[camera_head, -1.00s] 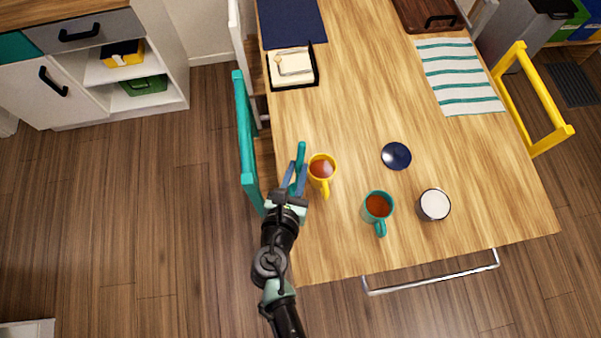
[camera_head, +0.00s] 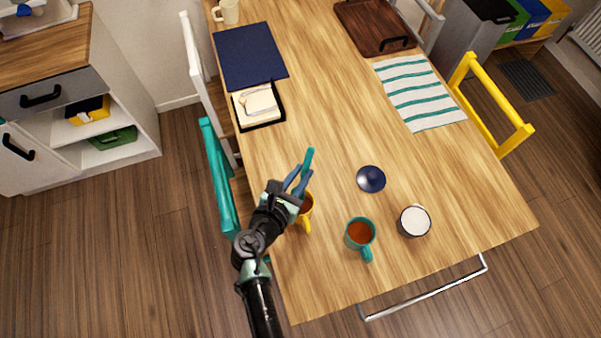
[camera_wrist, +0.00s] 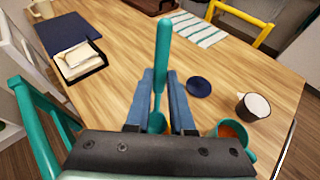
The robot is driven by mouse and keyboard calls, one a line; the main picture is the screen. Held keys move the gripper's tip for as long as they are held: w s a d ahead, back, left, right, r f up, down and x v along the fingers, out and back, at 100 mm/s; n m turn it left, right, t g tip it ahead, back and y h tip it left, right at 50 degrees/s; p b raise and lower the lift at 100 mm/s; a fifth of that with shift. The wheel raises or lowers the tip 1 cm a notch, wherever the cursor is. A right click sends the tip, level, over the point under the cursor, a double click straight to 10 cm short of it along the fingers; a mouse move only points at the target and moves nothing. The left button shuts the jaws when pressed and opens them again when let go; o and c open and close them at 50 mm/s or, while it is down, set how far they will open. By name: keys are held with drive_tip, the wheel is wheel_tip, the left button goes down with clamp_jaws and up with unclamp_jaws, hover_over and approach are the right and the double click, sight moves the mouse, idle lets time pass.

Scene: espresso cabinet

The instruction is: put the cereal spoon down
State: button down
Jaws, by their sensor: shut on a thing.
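The cereal spoon (camera_head: 308,160) is teal and sticks out from between my fingers in the head view. In the wrist view the spoon (camera_wrist: 163,50) stands with its thick handle pointing up and away, and its lower part lies between the blue fingers. My gripper (camera_head: 296,180) is shut on it, over the left side of the wooden table (camera_head: 325,130). My gripper also shows in the wrist view (camera_wrist: 162,88). I cannot tell how high the spoon is above the table.
A yellow mug (camera_head: 307,212) is close beside and partly behind my gripper. A teal mug (camera_head: 360,234), a dark cup (camera_head: 414,222) and a small blue dish (camera_head: 371,179) stand to the right. A black napkin tray (camera_head: 260,122) is farther up. Table wood between tray and dish is clear.

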wheel_tip(320, 180, down, 13)
drive_tip(key=b, duration=1.2)
drive_tip(key=shift+r, duration=0.15)
drive_tip(key=c, duration=0.7)
unclamp_jaws()
drive_tip(key=s+a+p, duration=0.2)
drive_tip(key=s+a, duration=0.2)
drive_tip(key=s, duration=0.4)
drive_tip(key=shift+s, duration=0.15)
